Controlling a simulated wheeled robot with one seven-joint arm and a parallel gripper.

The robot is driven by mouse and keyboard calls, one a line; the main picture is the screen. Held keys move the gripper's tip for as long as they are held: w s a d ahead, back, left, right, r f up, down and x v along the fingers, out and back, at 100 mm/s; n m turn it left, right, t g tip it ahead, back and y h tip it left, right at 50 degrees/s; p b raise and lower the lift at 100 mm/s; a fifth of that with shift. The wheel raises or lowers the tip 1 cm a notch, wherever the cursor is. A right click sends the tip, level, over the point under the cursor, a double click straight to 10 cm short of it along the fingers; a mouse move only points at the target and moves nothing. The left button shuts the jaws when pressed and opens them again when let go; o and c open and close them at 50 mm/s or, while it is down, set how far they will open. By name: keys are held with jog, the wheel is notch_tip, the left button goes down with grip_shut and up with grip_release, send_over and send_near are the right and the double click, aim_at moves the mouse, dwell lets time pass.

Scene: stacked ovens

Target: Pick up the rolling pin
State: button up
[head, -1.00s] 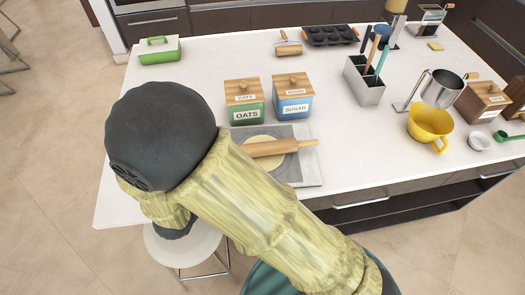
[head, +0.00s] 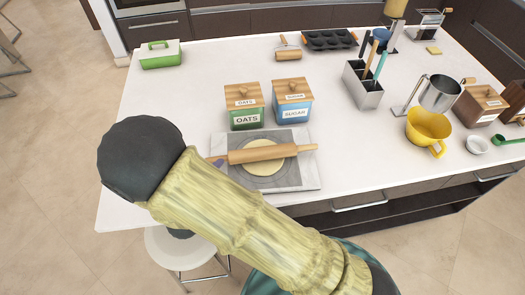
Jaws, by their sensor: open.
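The wooden rolling pin (head: 262,153) lies across a round of pale dough (head: 265,169) on a grey and white board (head: 305,176). The board is near the front edge of the white counter. The pin's right handle is in plain view; its left end lies close to my arm in the picture, with a small dark bluish patch there that I cannot make out. My arm crosses the lower left of the head view and covers the board's lower left part. My gripper does not show clearly.
The oats box (head: 244,107) and sugar box (head: 292,102) stand just behind the board. A small roller (head: 288,51) lies at the back. A stool (head: 182,250) is below.

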aim_at(231, 161)
jog(key=p+x, duration=0.1)
jog(key=x, duration=0.4)
jog(key=shift+w+f, duration=0.1)
jog(key=shift+w, duration=0.15)
jog(key=p+x, duration=0.3)
jog(key=x, duration=0.1)
jog(key=shift+a, duration=0.1)
jog(key=shift+w+f, duration=0.25)
jog(key=shift+f, duration=0.1)
jog(key=shift+w+d, duration=0.1)
jog(key=shift+d, duration=0.15)
jog(key=shift+w+f, duration=0.1)
grip_shut()
